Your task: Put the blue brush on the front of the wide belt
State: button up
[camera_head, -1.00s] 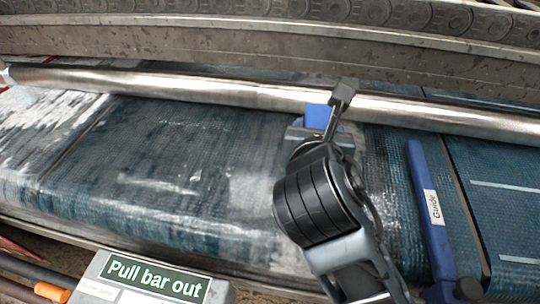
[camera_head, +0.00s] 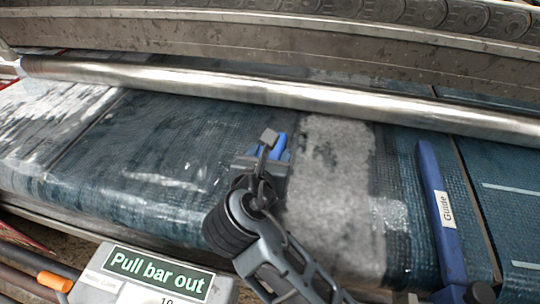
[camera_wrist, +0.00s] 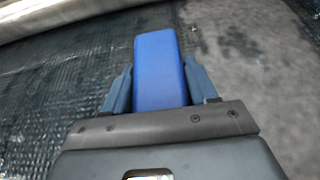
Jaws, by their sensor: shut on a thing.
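The blue brush (camera_head: 281,147) is held in my gripper (camera_head: 276,152) over the middle of the wide belt (camera_head: 160,150). In the wrist view the blue brush (camera_wrist: 160,66) stands out between the two fingers of my gripper (camera_wrist: 161,85), which are shut on its sides. The wide belt is dark blue-green with a woven texture, wet in places, and it also shows in the wrist view (camera_wrist: 60,80). The brush's underside is hidden, so I cannot tell whether it touches the belt.
A metal roller bar (camera_head: 260,90) crosses behind the brush. A grey, soapy patch (camera_head: 330,190) lies right of my gripper. A blue bar labelled "Guide" (camera_head: 436,200) stands farther right. A "Pull bar out" sign (camera_head: 157,272) is at the front left.

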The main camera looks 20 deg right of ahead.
jog(key=shift+f, duration=0.1)
jog(key=o, duration=1.1)
jog(key=v, duration=1.2)
